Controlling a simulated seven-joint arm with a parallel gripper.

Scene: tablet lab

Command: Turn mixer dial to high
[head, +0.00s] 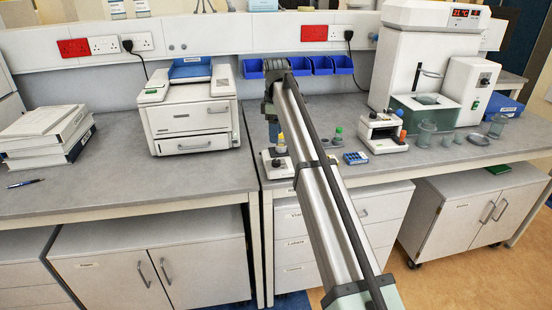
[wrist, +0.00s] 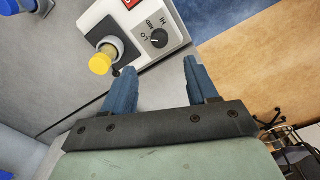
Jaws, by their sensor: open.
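The mixer (wrist: 125,25) is a small white unit holding an upright tube with a yellow cap (wrist: 100,63). Its dark round dial (wrist: 158,38) sits on a grey plate marked LO, MID and HI in the wrist view. I cannot tell for certain which mark its pointer faces. In the head view the mixer (head: 284,172) stands near the bench's front edge, partly hidden by my arm. My gripper (wrist: 160,66) is open and empty, its blue fingers apart, with the dial just beyond the gap between the tips. In the head view it is small, above the mixer.
On the bench right of the mixer are a blue rack (head: 355,158), a small white device (head: 383,134) and a large water-bath unit (head: 425,60). A printer-like machine (head: 188,110) stands left. Blue bins (head: 322,65) line the back.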

